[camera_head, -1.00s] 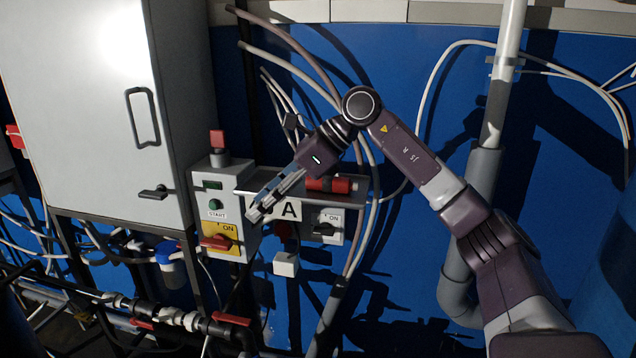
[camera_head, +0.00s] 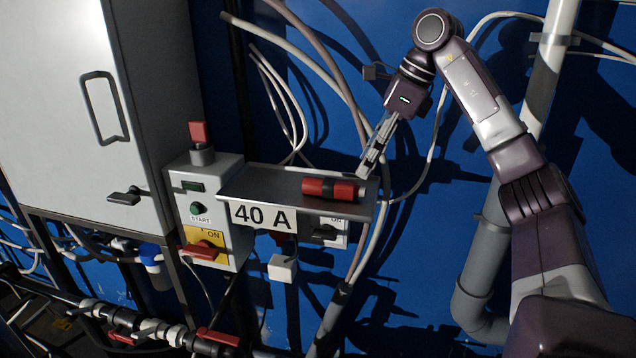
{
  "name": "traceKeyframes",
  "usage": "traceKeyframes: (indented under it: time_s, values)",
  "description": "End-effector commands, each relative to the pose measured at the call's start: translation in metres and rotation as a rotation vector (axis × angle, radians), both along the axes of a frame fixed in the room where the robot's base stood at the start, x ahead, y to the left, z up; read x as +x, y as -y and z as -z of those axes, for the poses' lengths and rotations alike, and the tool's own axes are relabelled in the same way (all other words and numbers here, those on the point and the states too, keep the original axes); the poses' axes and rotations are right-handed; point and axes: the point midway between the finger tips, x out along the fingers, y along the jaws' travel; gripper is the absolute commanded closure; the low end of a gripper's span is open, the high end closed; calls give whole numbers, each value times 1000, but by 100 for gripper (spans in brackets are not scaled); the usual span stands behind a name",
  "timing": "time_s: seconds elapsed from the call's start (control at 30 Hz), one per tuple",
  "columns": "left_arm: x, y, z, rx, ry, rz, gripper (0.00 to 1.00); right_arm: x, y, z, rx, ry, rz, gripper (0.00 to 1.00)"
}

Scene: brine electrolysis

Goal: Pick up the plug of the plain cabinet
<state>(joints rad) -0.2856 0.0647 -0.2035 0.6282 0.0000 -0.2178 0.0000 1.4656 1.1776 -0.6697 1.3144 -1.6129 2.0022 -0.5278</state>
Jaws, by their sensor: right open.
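A red plug (camera_head: 330,189) with a black middle band and a pale right end lies on its side on a grey shelf (camera_head: 270,183) marked "40 A". My right gripper (camera_head: 366,170) is open and empty. It points down and left, and its fingertips show just above the right end of the plug. I cannot tell how far in front of or behind the plug they are. A plain grey cabinet (camera_head: 85,60) with a black handle and latch stands at the left. My left gripper is not in view.
A control box (camera_head: 208,215) with a red top knob, a START button and a yellow switch stands left of the shelf. A small switch box (camera_head: 329,233) hangs below the shelf. Cables (camera_head: 310,70) hang on the blue wall behind. Grey pipe (camera_head: 480,270) runs at the right.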

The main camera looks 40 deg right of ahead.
Motion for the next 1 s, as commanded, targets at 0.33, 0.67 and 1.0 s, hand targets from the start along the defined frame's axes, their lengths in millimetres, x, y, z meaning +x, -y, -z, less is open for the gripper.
traceKeyframes:
  time_s: [0.33, 0.67, 1.0]
  values:
    - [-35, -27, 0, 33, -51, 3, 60, 5, -7, 32, -2, -5, 1, 54]
    - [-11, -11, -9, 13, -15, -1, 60, 14, -16, 63, 0, 0, 0, 54]
    - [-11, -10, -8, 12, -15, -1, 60, 14, -16, 64, 1, 1, 0, 67]
